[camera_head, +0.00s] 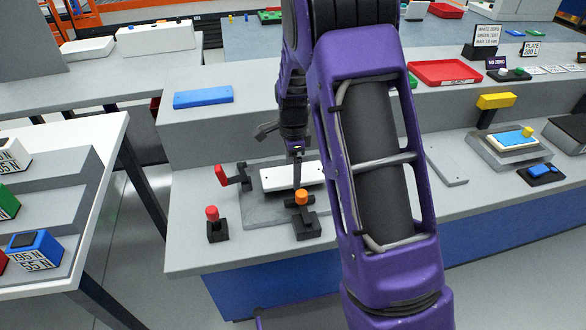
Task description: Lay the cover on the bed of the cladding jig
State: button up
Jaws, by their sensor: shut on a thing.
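The cladding jig stands on the grey bench, with a grey bed plate (258,214). Around it are a red-handled clamp (224,175), a red-knobbed post (214,224) and an orange-knobbed clamp (303,212). The cover, a white flat plate with small dark holes (276,179), lies level over the back part of the bed. My gripper (297,180) comes down from above and is shut on the cover. I cannot tell whether the cover touches the bed or is just above it. My purple arm hides the cover's right end and part of the jig.
A blue plate (203,97) lies on the raised ledge behind. A long grey bar (446,164) and a fixture with a blue-and-white block (513,141) are to the right. A red tray (445,73) sits further back. A side table with weight blocks (35,252) is at left.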

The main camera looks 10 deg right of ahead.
jog(key=shift+f+b, duration=0.55)
jog(key=shift+f, duration=0.35)
jog(key=o, duration=1.3)
jog(key=shift+r, duration=0.1)
jog(key=shift+r+p, duration=3.05)
jog(key=shift+r, duration=0.9)
